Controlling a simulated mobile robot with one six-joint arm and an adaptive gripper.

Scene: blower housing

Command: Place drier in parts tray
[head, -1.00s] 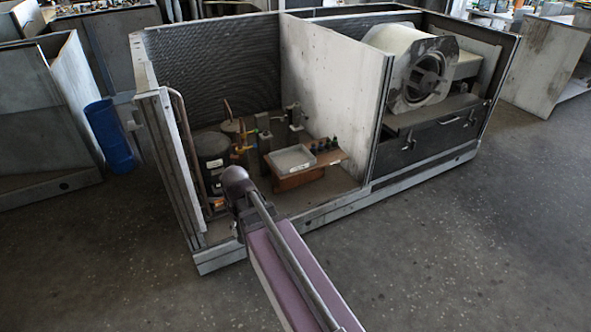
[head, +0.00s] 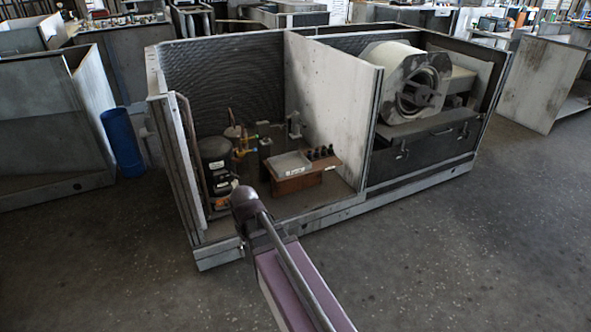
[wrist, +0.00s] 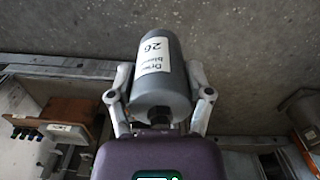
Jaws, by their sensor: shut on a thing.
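The drier (wrist: 172,92) is a grey cylinder with a white label reading "Drier" and "26" in the wrist view. My gripper (wrist: 160,85) is shut on it, with one finger on each side. The parts tray (head: 291,163) is a shallow, light grey, empty-looking tray on a brown wooden block inside the left bay of the housing. My arm's end stands in front of and left of it.
Dark knobbed parts (head: 320,152) stand right of the tray. A black compressor (head: 214,158) with pipes is at the bay's left. A pale partition (head: 330,105) rises to the right, with the blower (head: 410,85) beyond. The front floor is clear.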

